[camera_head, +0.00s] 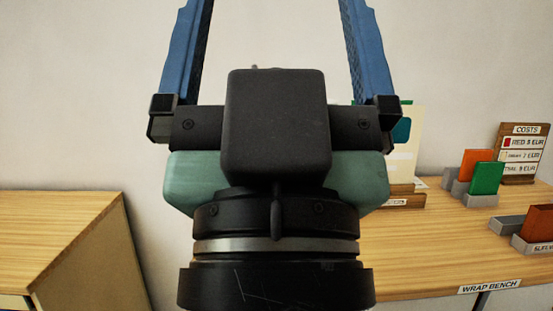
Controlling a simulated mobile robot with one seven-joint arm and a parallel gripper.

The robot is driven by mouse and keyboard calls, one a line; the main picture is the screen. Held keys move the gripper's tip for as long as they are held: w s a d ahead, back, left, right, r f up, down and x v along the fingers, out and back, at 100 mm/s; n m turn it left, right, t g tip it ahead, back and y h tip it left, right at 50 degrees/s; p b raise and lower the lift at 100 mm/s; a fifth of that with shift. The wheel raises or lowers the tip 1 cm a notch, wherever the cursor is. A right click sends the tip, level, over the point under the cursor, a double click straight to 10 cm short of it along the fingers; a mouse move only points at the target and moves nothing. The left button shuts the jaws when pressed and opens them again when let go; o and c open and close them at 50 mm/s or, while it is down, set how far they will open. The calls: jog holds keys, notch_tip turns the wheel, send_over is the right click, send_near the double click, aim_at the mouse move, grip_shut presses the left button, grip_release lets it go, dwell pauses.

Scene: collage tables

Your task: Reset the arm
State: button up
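My gripper (275,20) fills the middle of the head view, with its dark wrist and green-grey housing below. Its two blue fingers point up and stand wide apart. The wall shows between them and no object is held. The very tips of the fingers are cut off by the top edge of the picture. The arm behind the wrist is hidden below the frame.
A wooden table (60,235) stands at the left. The wrap bench (420,255) at the right bears a costs sign (526,153), an orange card (477,164), a green card (487,178) and grey holders. A pale panel (408,160) stands partly behind my gripper.

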notch_tip(320, 180, up, 19)
jog(key=p, duration=1.6)
jog(key=shift+f, duration=0.1)
